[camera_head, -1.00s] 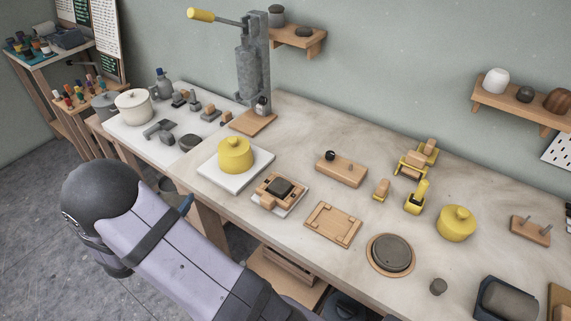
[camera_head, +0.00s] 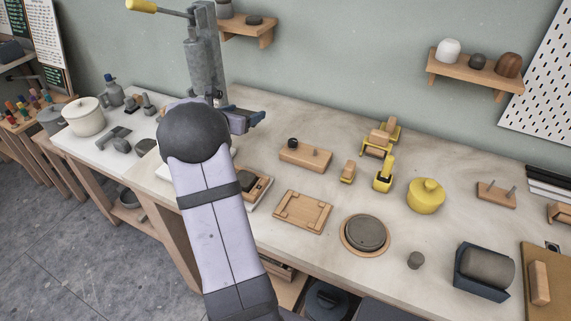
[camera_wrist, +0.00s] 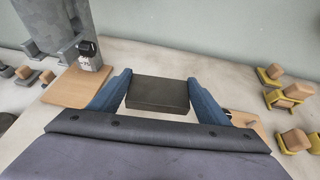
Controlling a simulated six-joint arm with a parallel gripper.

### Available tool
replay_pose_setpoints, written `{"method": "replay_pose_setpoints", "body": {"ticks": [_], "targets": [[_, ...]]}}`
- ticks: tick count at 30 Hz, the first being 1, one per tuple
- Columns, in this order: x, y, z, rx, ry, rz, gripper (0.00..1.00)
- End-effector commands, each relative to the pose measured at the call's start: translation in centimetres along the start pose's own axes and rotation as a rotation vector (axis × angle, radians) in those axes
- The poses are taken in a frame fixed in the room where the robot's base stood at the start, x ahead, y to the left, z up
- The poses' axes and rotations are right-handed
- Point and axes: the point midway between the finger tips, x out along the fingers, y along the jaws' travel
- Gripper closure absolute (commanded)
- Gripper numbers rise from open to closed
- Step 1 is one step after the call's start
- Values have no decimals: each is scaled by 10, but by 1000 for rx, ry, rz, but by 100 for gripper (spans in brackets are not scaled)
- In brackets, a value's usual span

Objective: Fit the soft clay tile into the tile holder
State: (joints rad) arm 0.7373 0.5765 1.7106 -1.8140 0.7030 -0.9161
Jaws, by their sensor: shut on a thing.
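My gripper (camera_wrist: 160,92) is shut on a dark grey-brown slab, the clay tile (camera_wrist: 160,94), with a blue finger at each side. In the head view my gripper (camera_head: 243,120) is above the bench beside the press, and the tile is hard to make out there. A flat wooden frame with raised corner pieces (camera_head: 303,212) lies empty on the bench, to the right of my arm. A wooden fixture with a dark square piece (camera_head: 256,186) is partly hidden behind my arm. I cannot tell for sure which is the tile holder.
The tall grey press (camera_head: 203,60) stands close behind my gripper; its wooden base (camera_wrist: 75,88) is at left in the wrist view. A wooden block with a dark knob (camera_head: 306,157), a yellow pot (camera_head: 426,197) and a round grey disc (camera_head: 366,232) stand to the right.

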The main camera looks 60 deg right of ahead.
Motion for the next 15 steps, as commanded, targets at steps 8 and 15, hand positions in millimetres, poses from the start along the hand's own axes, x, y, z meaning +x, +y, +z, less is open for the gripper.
{"method": "replay_pose_setpoints", "body": {"ticks": [8, 15], "targets": [[35, -42, 5, 32, -1, -72, 58], [39, -46, 4, 33, 0, -80, 58]]}}
